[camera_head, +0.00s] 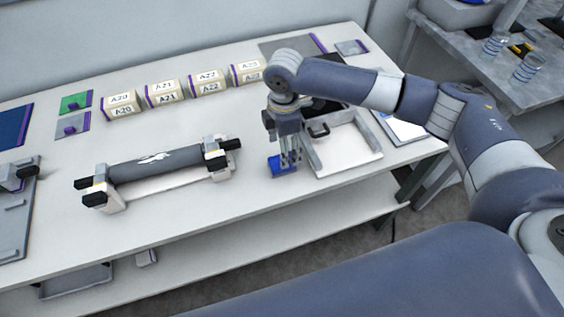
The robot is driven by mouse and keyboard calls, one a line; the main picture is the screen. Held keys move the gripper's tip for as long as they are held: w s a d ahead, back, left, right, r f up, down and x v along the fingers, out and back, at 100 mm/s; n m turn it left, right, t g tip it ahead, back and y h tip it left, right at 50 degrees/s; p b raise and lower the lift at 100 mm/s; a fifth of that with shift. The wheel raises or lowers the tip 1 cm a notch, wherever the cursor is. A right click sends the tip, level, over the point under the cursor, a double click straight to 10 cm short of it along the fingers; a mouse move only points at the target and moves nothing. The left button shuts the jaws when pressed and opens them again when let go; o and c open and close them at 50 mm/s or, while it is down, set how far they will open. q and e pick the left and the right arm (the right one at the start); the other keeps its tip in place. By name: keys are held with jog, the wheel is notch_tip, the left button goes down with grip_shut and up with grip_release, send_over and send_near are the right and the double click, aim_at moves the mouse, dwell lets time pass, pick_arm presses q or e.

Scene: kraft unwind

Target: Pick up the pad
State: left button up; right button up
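A small blue block-like thing (281,167), which may be the pad, sits on the white table near the middle. My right gripper (289,158) points down at it, with its fingers at or beside the blue thing. The fingers partly cover it, and I cannot tell whether they grip it or only stand around it. My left gripper is not in view.
A white tray (345,167) with a black handle stands just right of my gripper. A dark roll (155,163) lies in a cradle to the left. Several labelled boxes (164,93) line the back. Clear table (250,200) lies in front.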

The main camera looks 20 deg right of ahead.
jog(key=f+p, duration=0.1)
jog(key=f, duration=0.5)
jog(key=shift+a+f+p, duration=0.2)
jog(key=shift+p, duration=0.15)
jog(key=shift+c, duration=0.6)
jog(key=c, duration=1.1)
